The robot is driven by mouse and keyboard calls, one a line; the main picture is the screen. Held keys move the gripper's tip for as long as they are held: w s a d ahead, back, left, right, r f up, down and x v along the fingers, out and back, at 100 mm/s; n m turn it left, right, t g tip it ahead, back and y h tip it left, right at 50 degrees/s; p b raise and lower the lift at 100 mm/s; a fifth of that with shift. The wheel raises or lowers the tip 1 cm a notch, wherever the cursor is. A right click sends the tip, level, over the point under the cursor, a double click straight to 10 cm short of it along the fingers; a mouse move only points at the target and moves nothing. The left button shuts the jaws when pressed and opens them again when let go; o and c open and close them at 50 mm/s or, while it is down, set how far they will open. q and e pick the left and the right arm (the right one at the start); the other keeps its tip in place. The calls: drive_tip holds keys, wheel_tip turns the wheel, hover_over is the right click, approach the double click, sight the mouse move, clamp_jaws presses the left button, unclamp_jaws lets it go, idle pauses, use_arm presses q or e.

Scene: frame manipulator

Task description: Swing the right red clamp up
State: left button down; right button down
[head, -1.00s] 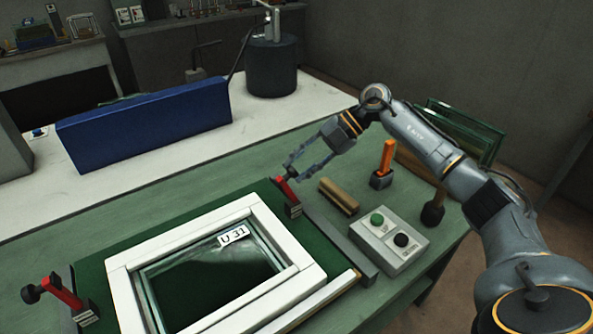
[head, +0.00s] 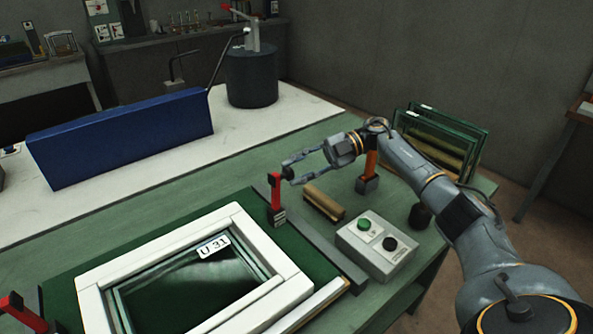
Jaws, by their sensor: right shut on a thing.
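The right red clamp (head: 275,194) stands near the far right corner of the white window frame (head: 196,232), with its red lever about upright. My right gripper (head: 290,171) is at the top of this clamp and is shut on its black knob, which the fingers partly cover. The left red clamp (head: 18,306) is at the lower left edge, cut off by the picture, with its red arm slanting. The frame holds glass with a "U 31" label. My left gripper is not in view.
A wooden block (head: 324,202) and a button box (head: 377,245) with green and black buttons lie right of the clamp. An orange-handled tool (head: 369,172) stands behind the box. Glass panes (head: 445,135) stand at the right. A long blue box (head: 120,138) is at the back left.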

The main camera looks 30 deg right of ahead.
drive_tip(key=c, duration=1)
unclamp_jaws()
drive_tip(key=v, duration=0.7)
drive_tip(key=shift+d+r, duration=0.15)
